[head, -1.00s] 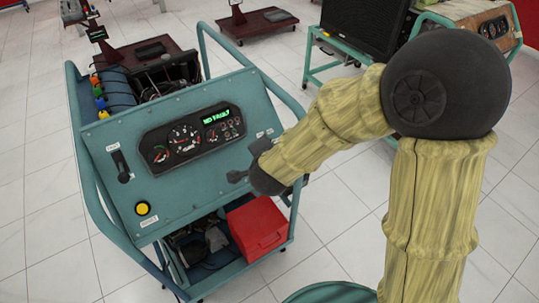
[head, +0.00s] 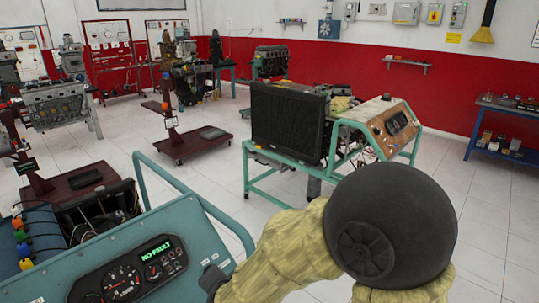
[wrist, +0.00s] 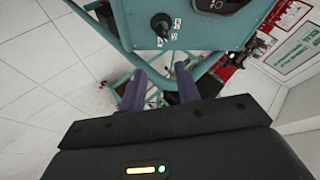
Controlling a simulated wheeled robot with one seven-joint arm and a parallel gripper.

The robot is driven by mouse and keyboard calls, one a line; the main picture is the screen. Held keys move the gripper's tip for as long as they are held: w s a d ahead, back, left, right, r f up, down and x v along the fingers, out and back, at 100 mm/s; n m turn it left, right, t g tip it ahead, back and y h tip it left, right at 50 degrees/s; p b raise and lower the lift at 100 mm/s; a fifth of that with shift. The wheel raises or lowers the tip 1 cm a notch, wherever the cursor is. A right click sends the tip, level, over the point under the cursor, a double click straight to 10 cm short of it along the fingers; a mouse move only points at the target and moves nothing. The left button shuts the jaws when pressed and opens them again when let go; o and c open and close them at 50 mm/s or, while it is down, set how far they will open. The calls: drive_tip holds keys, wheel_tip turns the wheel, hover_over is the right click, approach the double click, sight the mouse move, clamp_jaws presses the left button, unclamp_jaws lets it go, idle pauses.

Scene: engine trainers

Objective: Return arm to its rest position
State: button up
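My arm, with a dark round joint and tan ribbed sleeves, fills the lower right of the head view. Its dark far end (head: 212,280) is beside the right edge of the teal engine trainer panel (head: 200,232); the fingers cannot be made out there. In the wrist view my gripper (wrist: 159,78) shows two purple-grey fingers spread apart with nothing between them. Beyond them is a teal panel face (wrist: 205,28) with a black knob (wrist: 161,24). The trainer's display (head: 155,250) reads NO FAULT in green. The panel's lower part is outside the head view.
A teal-framed trainer with a black radiator (head: 288,125) stands behind my arm. A dark red wheeled stand (head: 200,143) is further left. A blue shelf (head: 505,125) stands by the red wall at right. White tiled floor (head: 455,170) is open between.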

drive_tip(key=s+d+r+n+g+h+p, duration=0.1)
drive_tip(key=s+d+n+g, duration=0.1)
drive_tip(key=d, duration=0.7)
drive_tip(key=s+d+r+n+g+h+p, duration=0.1)
drive_tip(key=s+d+n+g+p, duration=0.1)
drive_tip(key=d, duration=0.7)
drive_tip(key=s+d+r+n+g+h+p, duration=0.1)
drive_tip(key=s+d+r+n+g+p, duration=0.1)
drive_tip(key=d, duration=0.8)
drive_tip(key=shift+s+n+g, duration=0.3)
drive_tip(key=shift+s+n, duration=0.2)
drive_tip(key=shift+s, duration=0.3)
drive_tip(key=shift+a, duration=0.15)
